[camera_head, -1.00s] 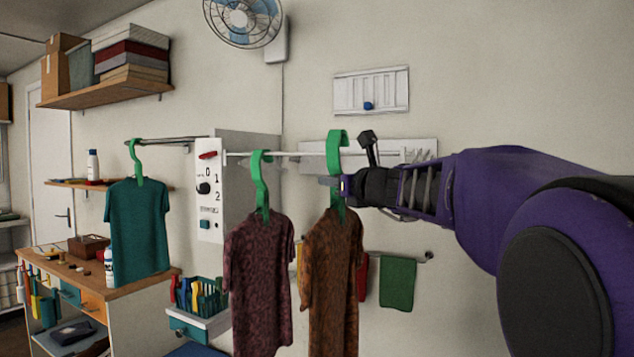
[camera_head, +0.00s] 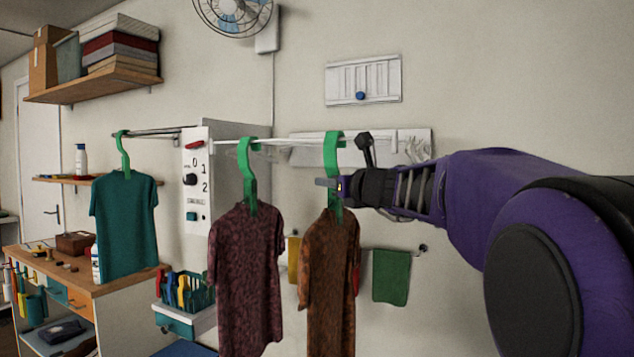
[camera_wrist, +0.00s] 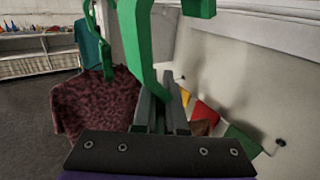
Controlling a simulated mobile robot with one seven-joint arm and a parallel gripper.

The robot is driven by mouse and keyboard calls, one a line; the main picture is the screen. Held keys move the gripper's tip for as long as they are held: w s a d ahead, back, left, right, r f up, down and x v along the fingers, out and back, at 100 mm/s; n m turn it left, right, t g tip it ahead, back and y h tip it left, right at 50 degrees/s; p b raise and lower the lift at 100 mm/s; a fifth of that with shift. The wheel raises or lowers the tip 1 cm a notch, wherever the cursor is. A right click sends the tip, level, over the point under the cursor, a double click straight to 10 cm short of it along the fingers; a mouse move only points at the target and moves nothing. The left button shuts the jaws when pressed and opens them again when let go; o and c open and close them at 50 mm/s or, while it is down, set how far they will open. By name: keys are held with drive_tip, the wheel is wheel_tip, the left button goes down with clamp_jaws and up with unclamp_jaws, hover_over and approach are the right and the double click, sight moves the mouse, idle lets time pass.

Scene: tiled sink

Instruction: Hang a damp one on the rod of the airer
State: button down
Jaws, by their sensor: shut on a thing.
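My gripper (camera_head: 332,184) is shut on the neck of a green hanger (camera_head: 334,158) that carries an orange-brown patterned shirt (camera_head: 330,255). In the wrist view the fingers (camera_wrist: 160,108) close on this hanger (camera_wrist: 135,45). Its hook top is slightly above the airer's rod (camera_head: 295,142); I cannot tell whether the hook rests on the rod. To its left, a maroon patterned shirt (camera_head: 245,275) hangs from the rod on another green hanger (camera_head: 249,175). A teal shirt (camera_head: 124,222) hangs farther left on a separate rail (camera_head: 155,132). Which shirts are damp cannot be told.
A white control box (camera_head: 196,185) with a dial stands behind the rod's left end. A workbench (camera_head: 130,284) and a teal basket (camera_head: 190,290) are at lower left. A green cloth (camera_head: 391,275) hangs low on the wall. The rod between the two hangers is clear.

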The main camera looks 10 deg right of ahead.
drive_tip(key=c, duration=0.9)
unclamp_jaws()
